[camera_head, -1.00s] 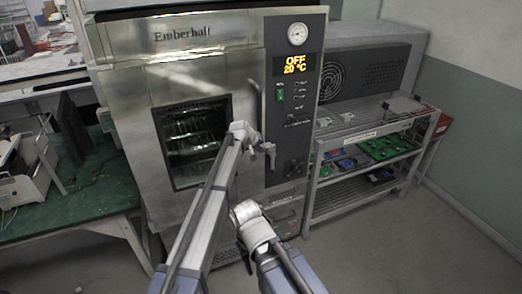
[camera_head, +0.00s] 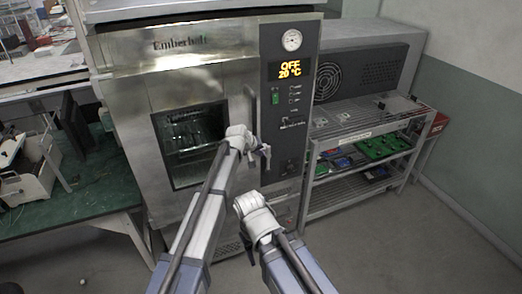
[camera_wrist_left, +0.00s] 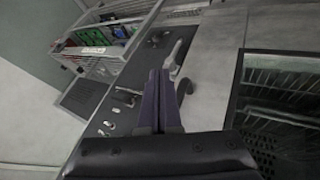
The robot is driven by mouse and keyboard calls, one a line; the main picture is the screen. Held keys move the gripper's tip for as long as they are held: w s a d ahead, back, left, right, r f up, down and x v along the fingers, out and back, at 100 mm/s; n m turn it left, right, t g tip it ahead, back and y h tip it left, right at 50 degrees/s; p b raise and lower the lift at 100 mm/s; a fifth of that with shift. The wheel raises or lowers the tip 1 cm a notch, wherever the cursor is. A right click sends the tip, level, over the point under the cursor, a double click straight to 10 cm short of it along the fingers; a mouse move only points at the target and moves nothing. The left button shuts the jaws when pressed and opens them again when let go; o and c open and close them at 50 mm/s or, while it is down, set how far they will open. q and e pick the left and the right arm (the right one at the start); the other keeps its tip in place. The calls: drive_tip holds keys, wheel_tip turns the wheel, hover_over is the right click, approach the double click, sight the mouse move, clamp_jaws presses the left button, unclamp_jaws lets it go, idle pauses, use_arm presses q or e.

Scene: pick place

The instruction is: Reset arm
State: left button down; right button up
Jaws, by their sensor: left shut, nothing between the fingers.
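My left gripper (camera_head: 264,152) is in front of the oven (camera_head: 140,80), near the seam between its door and control panel. In the left wrist view the left gripper's dark fingers (camera_wrist_left: 160,78) are together with nothing between them. A pale lever-like part (camera_wrist_left: 175,55) shows just beyond the fingertips; I cannot tell whether they touch it. The oven door looks closed, and its display (camera_head: 290,69) reads OFF and 20 °C. My right arm (camera_head: 258,215) is bent low in front of the oven; its gripper fingers do not show.
A wire shelf (camera_head: 345,180) with green and blue boards stands right of the oven. A green-topped workbench (camera_head: 90,195) with equipment stands at the left. The grey floor (camera_head: 400,250) at the lower right is clear.

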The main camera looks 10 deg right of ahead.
use_arm(q)
drive_tip(key=s+a+f+m+g+y, duration=0.1)
drive_tip(key=s+a+f+g+y, duration=0.15)
drive_tip(key=s+a, duration=1.35)
drive_tip(key=s+a+f+g+y, duration=0.25)
drive_tip(key=s+a, duration=0.95)
drive_tip(key=s, duration=0.7)
drive_tip(key=s+d+f+m+g+y+b, duration=0.1)
drive_tip(key=s+d+f+m+b, duration=0.2)
drive_tip(key=d+f+b, duration=0.8)
drive_tip(key=s+f+b, duration=0.1)
drive_tip(key=s, duration=0.1)
drive_tip(key=shift+s+m, duration=0.35)
drive_tip(key=shift+m, duration=0.05)
